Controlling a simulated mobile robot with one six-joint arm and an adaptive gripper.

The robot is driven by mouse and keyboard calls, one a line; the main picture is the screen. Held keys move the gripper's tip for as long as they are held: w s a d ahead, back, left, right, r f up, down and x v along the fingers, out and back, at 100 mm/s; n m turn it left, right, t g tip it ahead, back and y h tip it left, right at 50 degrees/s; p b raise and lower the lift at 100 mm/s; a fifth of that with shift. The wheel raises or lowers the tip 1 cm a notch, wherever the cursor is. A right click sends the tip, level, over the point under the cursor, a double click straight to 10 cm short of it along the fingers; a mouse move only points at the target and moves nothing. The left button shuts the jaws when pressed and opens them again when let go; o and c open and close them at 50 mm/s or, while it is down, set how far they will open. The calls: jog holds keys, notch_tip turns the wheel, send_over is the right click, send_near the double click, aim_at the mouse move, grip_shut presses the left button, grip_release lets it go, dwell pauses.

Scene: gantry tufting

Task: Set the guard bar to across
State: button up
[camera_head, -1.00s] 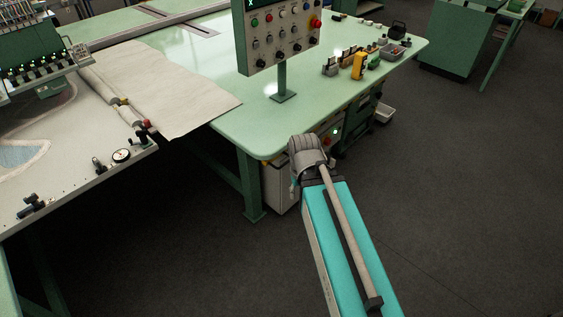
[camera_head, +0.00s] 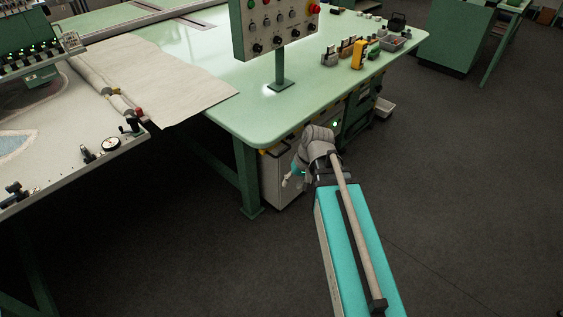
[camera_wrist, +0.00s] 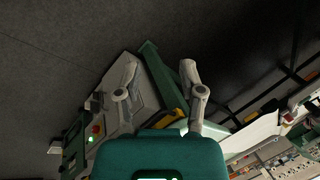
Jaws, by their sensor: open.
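My gripper (camera_wrist: 160,74) is open and empty, its two fingers spread apart in the wrist view. In the head view it (camera_head: 290,180) hangs low at the near corner of the green table, in front of the white cabinet (camera_head: 277,188). I cannot pick out the guard bar for certain. A bar with a red-tipped end (camera_head: 122,104) lies along the cloth edge on the left machine, well away from my gripper. A yellow piece (camera_wrist: 168,117) shows beyond the fingers in the wrist view, partly hidden by my gripper body.
The green table (camera_head: 190,75) carries a control panel (camera_head: 275,25) on a post and several small items at its right. A green table leg (camera_head: 247,180) stands left of the cabinet. Open dark floor (camera_head: 460,170) lies to the right.

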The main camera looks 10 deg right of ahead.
jog(key=w+f+m+t+y+b, duration=0.1)
jog(key=w+f+y+b, duration=0.4)
jog(key=b, duration=0.3)
jog(key=m+t+y+b, duration=0.3)
jog(key=t+y+b, duration=0.5)
jog(key=b, duration=1.5)
send_near(283, 152)
notch_tip(283, 152, down, 2)
jog(key=s+d, duration=0.2)
jog(key=shift+d+r+m+t+b, duration=0.15)
jog(key=shift+d+m+t+b, duration=0.3)
jog(key=shift+d, duration=0.2)
jog(key=shift+w+a, duration=0.1)
jog(key=shift+a, duration=0.05)
jog(key=p+x, duration=0.2)
jog(key=x, duration=1.1)
jog(key=shift+w+a+r, duration=0.1)
jog(key=shift+a, duration=0.15)
grip_shut()
